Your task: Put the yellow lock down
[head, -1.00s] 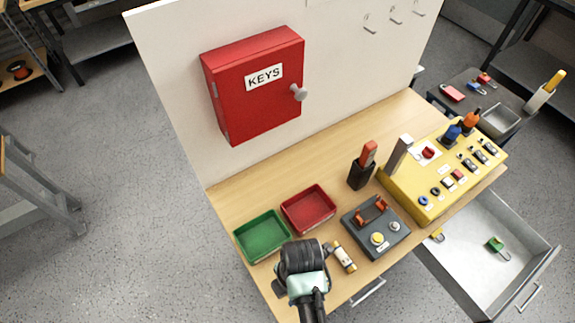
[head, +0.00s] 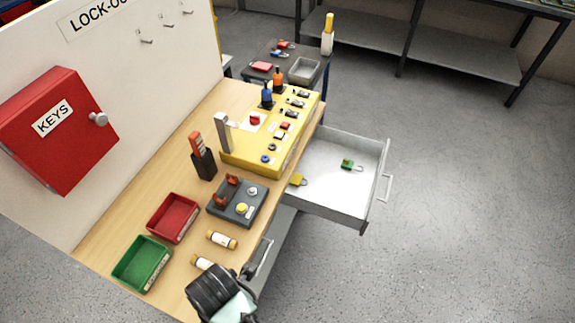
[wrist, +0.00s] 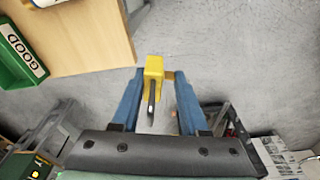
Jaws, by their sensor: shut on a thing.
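My gripper (wrist: 154,82) is shut on a yellow lock (wrist: 153,68) in the wrist view. The lock sits between the blue fingers, its dark shackle pointing down in the picture. Grey floor shows behind it, and the bench edge is to its upper left. In the head view my wrist is at the bottom, by the near front edge of the bench; the fingers and held lock cannot be made out there. Another yellow lock (head: 298,180) lies in the open drawer (head: 325,203), with a green lock (head: 347,165) farther right.
On the bench (head: 165,192) are a green tray (head: 118,272), a red tray (head: 155,232), two fuses, a dark grey fixture (head: 228,212) and a yellow panel (head: 240,150). A red key cabinet (head: 75,150) hangs on the board. Floor right of the drawer is clear.

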